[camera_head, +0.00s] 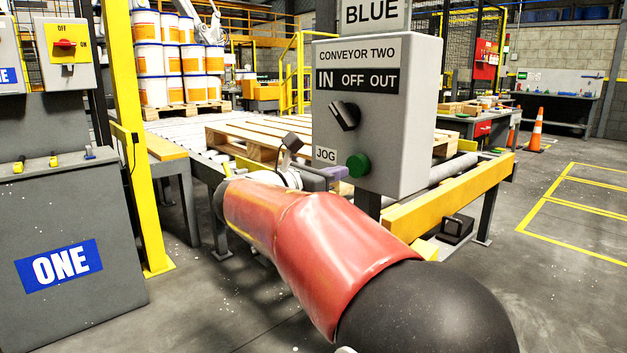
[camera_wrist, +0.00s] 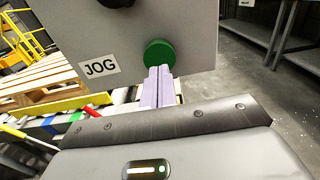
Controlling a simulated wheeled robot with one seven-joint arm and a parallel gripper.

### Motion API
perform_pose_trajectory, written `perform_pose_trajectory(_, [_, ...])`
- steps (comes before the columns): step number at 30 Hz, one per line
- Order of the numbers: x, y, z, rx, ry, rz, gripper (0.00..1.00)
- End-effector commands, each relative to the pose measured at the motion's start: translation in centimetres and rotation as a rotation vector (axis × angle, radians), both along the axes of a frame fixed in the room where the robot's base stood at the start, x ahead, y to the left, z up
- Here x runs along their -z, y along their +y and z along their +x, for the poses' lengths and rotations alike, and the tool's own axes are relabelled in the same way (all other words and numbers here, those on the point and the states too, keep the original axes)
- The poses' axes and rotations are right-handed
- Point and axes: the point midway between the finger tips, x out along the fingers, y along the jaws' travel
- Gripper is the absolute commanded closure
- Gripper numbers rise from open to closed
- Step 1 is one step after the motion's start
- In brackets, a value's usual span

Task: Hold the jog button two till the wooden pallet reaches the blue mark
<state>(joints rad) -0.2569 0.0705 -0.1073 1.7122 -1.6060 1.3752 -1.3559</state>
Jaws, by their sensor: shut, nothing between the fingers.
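The green jog button (camera_head: 358,165) sits low on the grey conveyor two box (camera_head: 385,140), beside the JOG label. My gripper (camera_head: 338,173) is shut and empty, its lilac fingers pointing at the button. In the wrist view the fingertips (camera_wrist: 160,70) overlap the lower part of the green button (camera_wrist: 158,52); whether they press it I cannot tell. The wooden pallet (camera_head: 250,138) lies on the conveyor behind the box, partly hidden by it. It also shows in the wrist view (camera_wrist: 42,82).
The black selector knob (camera_head: 345,115) is above the button, leaning up and left. A BLUE sign (camera_head: 370,12) tops the box. A yellow post (camera_head: 135,130) and station ONE (camera_head: 70,230) stand left. Stacked pails (camera_head: 165,60) are behind. Open floor with yellow lines lies right.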

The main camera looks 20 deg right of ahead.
Motion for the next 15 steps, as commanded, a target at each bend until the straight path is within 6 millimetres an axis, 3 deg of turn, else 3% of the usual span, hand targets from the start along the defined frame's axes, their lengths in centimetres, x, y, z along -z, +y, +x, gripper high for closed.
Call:
perform_pose_trajectory(6, [0.0, -2.2, 0.8, 0.001, -0.001, 0.000, 1.00])
perform_pose_trajectory(15, [0.0, -2.6, 0.9, 0.000, -0.001, 0.000, 1.00])
